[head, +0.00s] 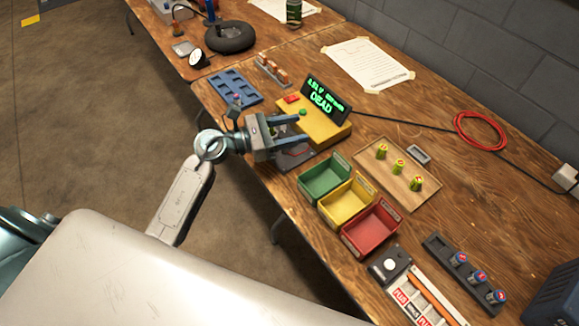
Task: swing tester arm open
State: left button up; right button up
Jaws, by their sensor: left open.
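The tester is a yellow box (325,127) on the wooden bench, with a dark display (327,100) whose green text reads DEAD. A red block (291,98) and a small green spot (303,112) show on its top. My left gripper (303,130) is open, its two fingers reaching right over the tester's left side. I cannot tell whether they touch it. I cannot clearly make out the tester arm; the gripper covers part of that side. A dark grey piece (293,157) shows just below the gripper. My right gripper is not in view.
Green (323,192), yellow (331,213) and red (353,240) bins stand in front of the tester. A wooden tray (384,193) holds yellow-green batteries. A blue tray (235,88) lies to the left. A black cable (400,121) runs behind.

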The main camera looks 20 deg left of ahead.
pick_arm(q)
jog(key=s+d+r+p, duration=0.1)
jog(key=s+d, duration=0.3)
jog(key=s, duration=0.9)
jog(key=shift+d+r, duration=0.15)
jog(key=shift+r, duration=0.05)
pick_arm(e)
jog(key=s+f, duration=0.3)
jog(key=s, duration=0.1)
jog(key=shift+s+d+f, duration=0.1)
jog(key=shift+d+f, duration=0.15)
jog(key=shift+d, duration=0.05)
